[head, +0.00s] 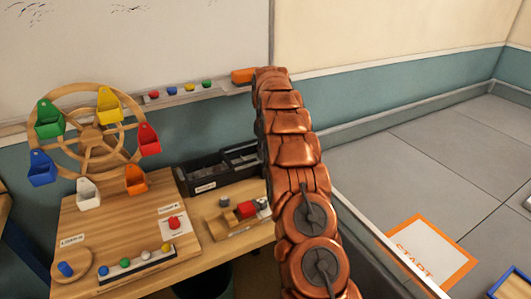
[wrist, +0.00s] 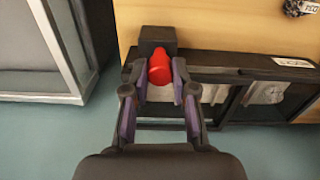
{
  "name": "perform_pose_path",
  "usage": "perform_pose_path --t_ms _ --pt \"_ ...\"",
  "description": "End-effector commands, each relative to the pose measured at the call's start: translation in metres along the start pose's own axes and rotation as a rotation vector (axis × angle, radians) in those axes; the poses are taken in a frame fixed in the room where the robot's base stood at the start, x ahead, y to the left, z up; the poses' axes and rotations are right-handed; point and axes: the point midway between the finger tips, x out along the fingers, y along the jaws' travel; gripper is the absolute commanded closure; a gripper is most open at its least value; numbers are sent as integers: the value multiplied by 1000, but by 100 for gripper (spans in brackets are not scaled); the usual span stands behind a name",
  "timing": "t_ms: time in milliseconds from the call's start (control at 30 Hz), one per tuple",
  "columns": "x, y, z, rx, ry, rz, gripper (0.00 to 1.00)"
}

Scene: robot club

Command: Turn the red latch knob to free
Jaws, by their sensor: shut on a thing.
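The red latch knob (wrist: 160,80) shows in the wrist view, standing out from a dark block (wrist: 157,38) at the edge of a wooden panel. My gripper (wrist: 160,72) is shut on the knob, with one purple-padded finger on each side of it. In the head view my copper arm reaches up and away, and my gripper is hidden behind it. I cannot make out this knob in the head view. The knob's turn angle is hard to tell.
In the head view, a toy Ferris wheel (head: 97,138) stands on a wooden table (head: 215,262), left of my arm. A dark tray (head: 222,172) sits close to the arm.

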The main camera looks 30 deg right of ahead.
Motion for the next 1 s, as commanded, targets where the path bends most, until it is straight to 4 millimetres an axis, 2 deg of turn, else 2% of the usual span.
perform_pose_path --t_ms 167,200,433,767,1000 --pt "-2 0 -2 0 7 2 100" --pt "-2 0 -2 0 7 2 72" --pt "-1 0 -1 1 4 1 48" --pt "-2 0 0 1 2 1 48" --pt "-22 0 -1 1 4 2 48"
